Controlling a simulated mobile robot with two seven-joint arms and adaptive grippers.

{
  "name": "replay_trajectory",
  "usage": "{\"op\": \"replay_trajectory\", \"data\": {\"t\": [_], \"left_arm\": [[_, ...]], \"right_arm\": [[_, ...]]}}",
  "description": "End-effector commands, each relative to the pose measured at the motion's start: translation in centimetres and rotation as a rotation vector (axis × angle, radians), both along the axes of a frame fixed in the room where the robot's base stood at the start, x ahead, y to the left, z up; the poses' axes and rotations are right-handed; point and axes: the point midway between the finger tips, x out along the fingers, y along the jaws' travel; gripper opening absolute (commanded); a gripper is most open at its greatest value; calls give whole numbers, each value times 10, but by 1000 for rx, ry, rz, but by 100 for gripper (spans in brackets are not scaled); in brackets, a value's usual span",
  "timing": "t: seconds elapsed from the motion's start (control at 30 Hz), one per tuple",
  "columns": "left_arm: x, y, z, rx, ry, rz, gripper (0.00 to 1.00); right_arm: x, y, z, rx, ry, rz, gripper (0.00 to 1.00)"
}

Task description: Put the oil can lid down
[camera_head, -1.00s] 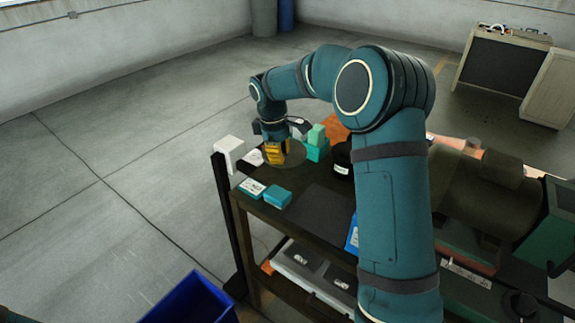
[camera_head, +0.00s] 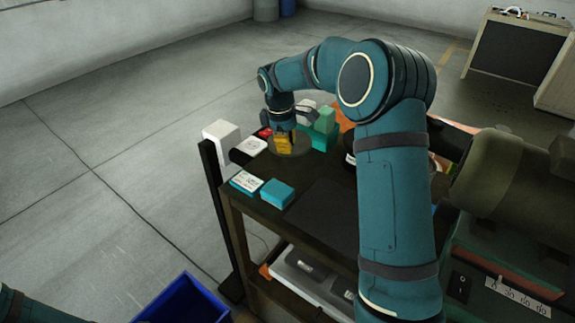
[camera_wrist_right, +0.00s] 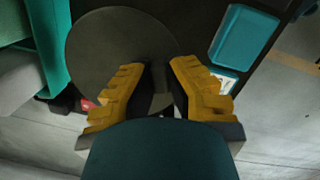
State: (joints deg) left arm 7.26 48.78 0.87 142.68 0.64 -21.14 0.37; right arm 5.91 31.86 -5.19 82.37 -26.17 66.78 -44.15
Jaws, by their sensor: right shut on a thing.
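The oil can lid is a flat dark grey disc (camera_wrist_right: 115,45) with a thin upright grip, seen large in the right wrist view. It also shows as a grey disc (camera_head: 302,147) in the head view, partly hidden by my right gripper (camera_head: 286,143). The yellow fingers of the right gripper (camera_wrist_right: 160,90) are shut on the lid's grip near the disc's edge. The disc is over the far left part of the dark table (camera_head: 325,214); I cannot tell whether it touches the top. My left gripper is not in view.
A dark flat area of the tabletop lies in front. A blue bin (camera_head: 183,301) stands on the floor.

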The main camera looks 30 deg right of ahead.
Motion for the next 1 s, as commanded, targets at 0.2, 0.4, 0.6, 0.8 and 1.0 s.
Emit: {"op": "replay_trajectory", "data": {"t": [0.2, 0.4, 0.6, 0.8, 1.0], "left_arm": [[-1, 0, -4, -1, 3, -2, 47], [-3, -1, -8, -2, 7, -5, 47], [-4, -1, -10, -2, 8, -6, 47], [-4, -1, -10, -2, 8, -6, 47], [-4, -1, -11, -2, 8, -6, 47]], "right_arm": [[0, 0, -25, 0, 0, 1, 0], [0, 0, -54, 0, 3, 0, 0], [0, 0, -71, -1, -1, 0, 0], [0, 0, -70, -1, -1, 0, 0], [0, 0, -72, 0, 0, 0, 34]]}}
